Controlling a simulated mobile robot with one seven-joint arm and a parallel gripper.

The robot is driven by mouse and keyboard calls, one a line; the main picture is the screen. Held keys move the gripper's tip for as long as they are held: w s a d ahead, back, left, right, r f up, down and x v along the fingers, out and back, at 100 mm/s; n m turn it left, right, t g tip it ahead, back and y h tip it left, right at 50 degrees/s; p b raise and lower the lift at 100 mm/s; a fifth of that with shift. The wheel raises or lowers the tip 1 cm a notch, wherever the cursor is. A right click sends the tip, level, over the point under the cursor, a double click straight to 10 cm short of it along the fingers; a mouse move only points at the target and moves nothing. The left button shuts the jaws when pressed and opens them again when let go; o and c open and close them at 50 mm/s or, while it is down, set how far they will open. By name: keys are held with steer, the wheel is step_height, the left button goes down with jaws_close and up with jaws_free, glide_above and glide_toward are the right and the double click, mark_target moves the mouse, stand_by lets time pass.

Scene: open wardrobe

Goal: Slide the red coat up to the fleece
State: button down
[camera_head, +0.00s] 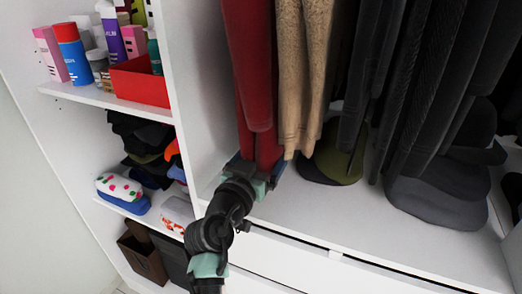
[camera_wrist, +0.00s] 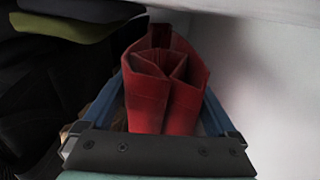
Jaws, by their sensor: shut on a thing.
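The red coat (camera_head: 250,65) hangs at the left end of the wardrobe's hanging space. A tan, woolly garment (camera_head: 303,70), which looks like the fleece, hangs just to its right, close beside it. My gripper (camera_head: 258,168) is at the coat's lower end, shut on the red cloth. In the wrist view the red coat's folded hem (camera_wrist: 165,90) lies between the two blue fingers of my gripper (camera_wrist: 165,95). The fingertips are partly hidden by the cloth. The coat's hanger and the rail are out of view.
Dark garments (camera_head: 400,80) hang to the right of the fleece. Dark and olive hats (camera_head: 335,165) lie on the wardrobe floor (camera_head: 300,215) below. A white partition (camera_head: 195,90) stands left of the coat. Shelves beyond it hold bottles, a red box (camera_head: 140,82) and folded clothes.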

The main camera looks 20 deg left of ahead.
steer(key=shift+d, duration=0.3)
jaws_free()
steer(key=shift+s+a, duration=0.1)
steer(key=shift+s, duration=0.25)
steer(key=s+b, duration=0.2)
steer(key=s, duration=1)
steer(key=shift+s+b, duration=0.15)
steer(key=shift+b, duration=0.15)
steer(key=shift+a, duration=0.1)
